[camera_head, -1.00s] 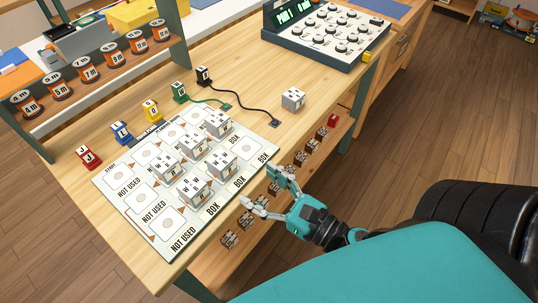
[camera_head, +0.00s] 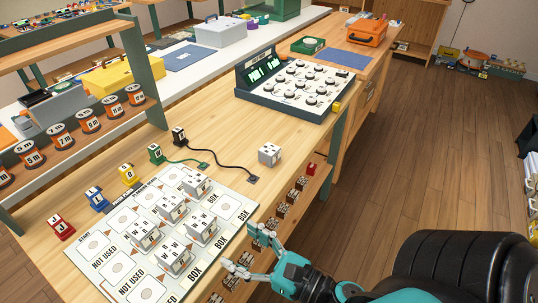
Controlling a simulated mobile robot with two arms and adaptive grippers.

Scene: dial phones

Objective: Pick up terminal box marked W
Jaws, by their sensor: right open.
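Several white terminal boxes stand on the printed board (camera_head: 113,238) at the table's near side. The front one (camera_head: 174,257) seems to carry a W on its faces, though the letters are small. Others stand behind and beside it, including a front-right box (camera_head: 201,228) and a left box (camera_head: 143,233). One more white box (camera_head: 269,154) stands alone on the table, right of the board. My right gripper (camera_head: 247,254) is open and empty, just off the table's front edge and right of the W box, apart from it. My left gripper is not in view.
A control panel with knobs (camera_head: 295,88) stands at the table's far end. Red, blue, yellow, green and black plugs, such as the red one (camera_head: 61,227), line the board's back. Brown blocks (camera_head: 281,210) sit on a lower shelf beneath the front edge.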

